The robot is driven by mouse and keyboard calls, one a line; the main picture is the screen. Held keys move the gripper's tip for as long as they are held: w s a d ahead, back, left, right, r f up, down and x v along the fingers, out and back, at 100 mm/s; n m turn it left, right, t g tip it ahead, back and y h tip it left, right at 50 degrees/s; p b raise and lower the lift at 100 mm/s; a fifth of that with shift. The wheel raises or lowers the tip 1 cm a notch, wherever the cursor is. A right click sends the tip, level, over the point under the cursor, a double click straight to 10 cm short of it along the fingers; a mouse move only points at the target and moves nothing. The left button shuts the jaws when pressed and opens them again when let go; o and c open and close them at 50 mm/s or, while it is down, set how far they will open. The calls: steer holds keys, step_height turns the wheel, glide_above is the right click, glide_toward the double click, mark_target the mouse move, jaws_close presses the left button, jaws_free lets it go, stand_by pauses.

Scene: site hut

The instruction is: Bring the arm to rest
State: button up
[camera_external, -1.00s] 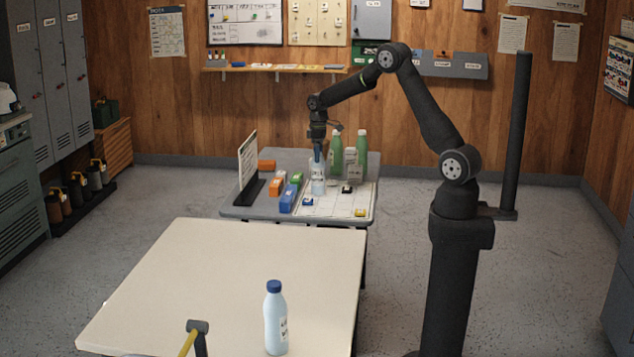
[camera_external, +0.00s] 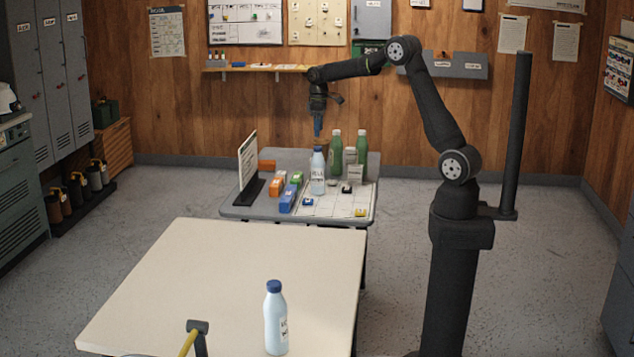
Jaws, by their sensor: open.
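My gripper (camera_external: 318,133) hangs pointing down above the far grey table (camera_external: 235,208). It is open and empty, a little above the blue cap of a pale bottle (camera_external: 317,178). That bottle stands upright on the far table, apart from the gripper. My arm reaches left from its column on the right, with the elbow high.
Two green bottles (camera_external: 336,152) and a grey container stand just behind the pale bottle. Orange, green and blue boxes (camera_external: 287,198) and an upright sign (camera_external: 248,160) are to the left. Another pale bottle (camera_external: 275,318) stands on the near cream table (camera_external: 220,265). A shelf (camera_external: 275,69) is behind.

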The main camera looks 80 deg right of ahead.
mark_target(319, 147)
steer(key=shift+r, duration=0.7)
step_height(319, 147, down, 12)
steer(key=shift+f, duration=0.1)
steer(key=shift+w+r, duration=0.1)
steer(key=shift+r, duration=1.8)
